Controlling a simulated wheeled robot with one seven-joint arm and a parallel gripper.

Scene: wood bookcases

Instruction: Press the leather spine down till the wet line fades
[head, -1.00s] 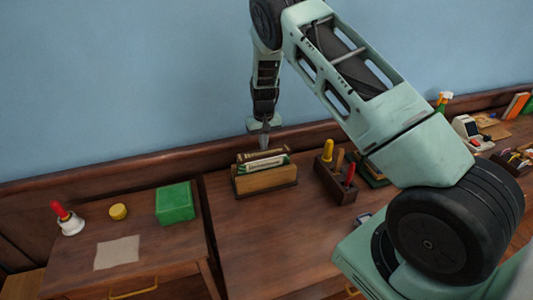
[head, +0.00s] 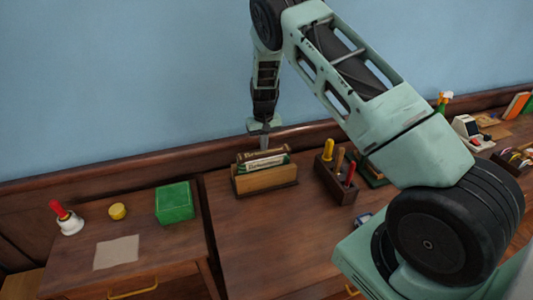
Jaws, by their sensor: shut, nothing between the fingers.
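A wooden holder (head: 268,182) stands near the back of the middle desk. Upright in it are a brown book spine (head: 250,157), probably the leather one, and a white-and-green one (head: 268,162) in front of it. My gripper (head: 264,146) points down at the back of the holder, with its fingers shut and empty. Its tips are at or just behind the brown spine's top edge; I cannot tell whether they touch it. The wet line is too small to make out.
A dark wooden block with colored-handled tools (head: 336,185) stands right of the holder. On the left desk are a green box (head: 175,203), a yellow round item (head: 117,211), a red-handled bell (head: 68,220) and a beige cloth (head: 116,253). The desk's front is clear.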

